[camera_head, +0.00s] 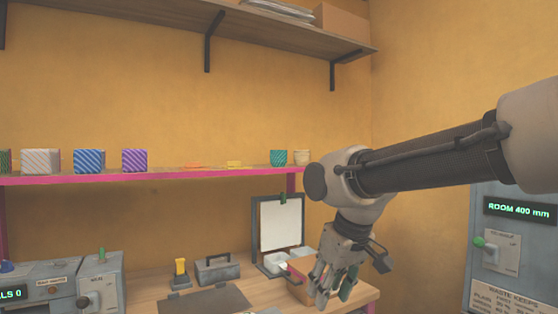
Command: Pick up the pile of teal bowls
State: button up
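A small teal striped stack or cup shape (278,157) stands on the pink-edged shelf, left of a cream cup (301,157). It is the only clearly teal item on that shelf, and I cannot tell whether it is several nested bowls. My gripper (335,289) hangs below and right of it, pointing down over the right end of the wooden worktable. The fingers show from the side with a dark green patch among them. I cannot tell whether that patch is part of the gripper or something behind it, or how far apart the fingertips are.
The pink-edged shelf (200,174) also holds several striped blocks (88,161) and flat orange and yellow pieces. On the worktable (150,303) are a grey toolbox (217,270), a clipboard stand (280,224) and an orange box behind my gripper. A control panel (515,245) stands at right.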

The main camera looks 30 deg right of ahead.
aim_at(278, 158)
jog(key=i+l, duration=0.2)
jog(key=l, duration=0.25)
jog(key=i+l+z, duration=0.15)
jog(key=l, duration=0.3)
jog(key=i+l, duration=0.25)
jog(key=l, duration=0.15)
jog(key=i+l+z, duration=0.1)
jog(key=l, duration=0.35)
jog(key=i+z, duration=0.15)
jog(key=i, duration=0.1)
